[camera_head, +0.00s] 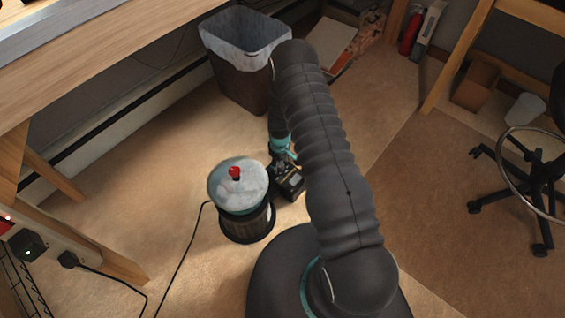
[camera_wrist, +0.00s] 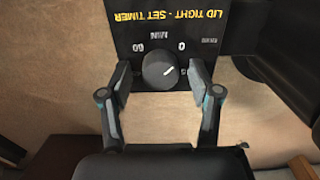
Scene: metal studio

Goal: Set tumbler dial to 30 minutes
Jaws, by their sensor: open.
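The tumbler (camera_head: 238,188) stands on the floor in the head view, with a pale round top and a red knob. A small dark control box (camera_head: 288,180) is beside it, partly covered by my arm. In the wrist view its black panel (camera_wrist: 215,20) reads upside down "LID TIGHT - SET TIMER", with "MIN", "60" and "0" legible. The round dark dial (camera_wrist: 158,70) has a white pointer line angled to the upper right, between the 0 and a partly hidden mark at the right. My gripper (camera_wrist: 160,78) is open, its fingers on either side of the dial with visible gaps.
A lined waste bin (camera_head: 243,65) stands behind the tumbler. A wooden bench (camera_head: 90,45) is at upper left. A black cable (camera_head: 180,260) runs from the tumbler to a power strip at lower left. A wheeled chair (camera_head: 530,165) is at right.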

